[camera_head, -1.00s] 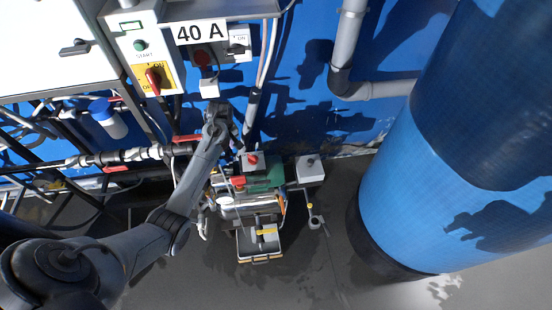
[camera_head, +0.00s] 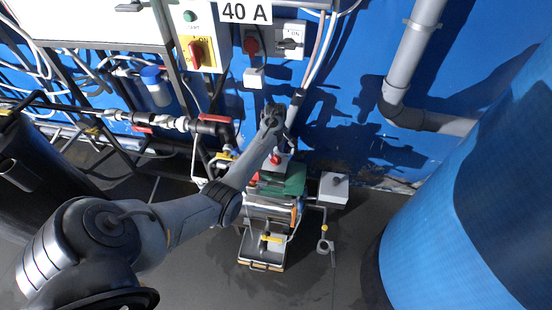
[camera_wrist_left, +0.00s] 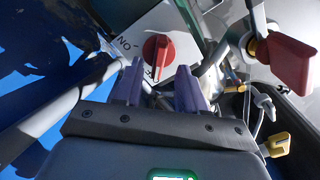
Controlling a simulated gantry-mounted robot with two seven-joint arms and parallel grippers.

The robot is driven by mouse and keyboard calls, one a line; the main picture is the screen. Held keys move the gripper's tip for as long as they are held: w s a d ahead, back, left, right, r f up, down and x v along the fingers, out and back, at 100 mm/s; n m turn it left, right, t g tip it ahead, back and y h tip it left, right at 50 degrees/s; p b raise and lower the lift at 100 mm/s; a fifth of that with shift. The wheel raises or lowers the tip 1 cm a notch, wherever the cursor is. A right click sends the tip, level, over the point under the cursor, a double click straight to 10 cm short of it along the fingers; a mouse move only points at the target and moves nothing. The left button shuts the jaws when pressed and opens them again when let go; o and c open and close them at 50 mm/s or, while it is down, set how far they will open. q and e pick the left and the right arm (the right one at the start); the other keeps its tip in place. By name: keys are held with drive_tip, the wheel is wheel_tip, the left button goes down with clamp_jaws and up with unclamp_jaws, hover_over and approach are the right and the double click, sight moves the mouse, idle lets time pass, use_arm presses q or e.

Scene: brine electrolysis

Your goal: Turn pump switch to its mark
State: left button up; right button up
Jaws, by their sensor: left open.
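The pump switch is a red rotary knob (camera_wrist_left: 158,52) on a pale plate (camera_wrist_left: 182,22). In the left wrist view an ON label with a short tick is left of the knob. A second marking below the knob is partly hidden by a finger. In the head view the red knob (camera_head: 276,159) sits on a small box above the green-topped unit. My left gripper (camera_wrist_left: 160,74) is open, its two dark fingers pointing at the knob, with nothing between them; contact cannot be told. In the head view the left gripper (camera_head: 284,134) is just above the knob.
A red valve handle (camera_wrist_left: 290,62) is right of the fingers. A 40 A sign (camera_head: 245,12) and a yellow-plated red switch (camera_head: 197,52) are on the wall. A blue drum (camera_head: 480,210) stands right. A grey pipe (camera_head: 412,60) runs down the blue wall.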

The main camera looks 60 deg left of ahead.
sight(276, 156)
use_arm(q)
drive_tip(key=shift+f+b, duration=0.6)
drive_tip(key=shift+f, duration=1.6)
drive_tip(key=shift+w, duration=0.1)
drive_tip(key=shift+c, duration=0.3)
clamp_jaws()
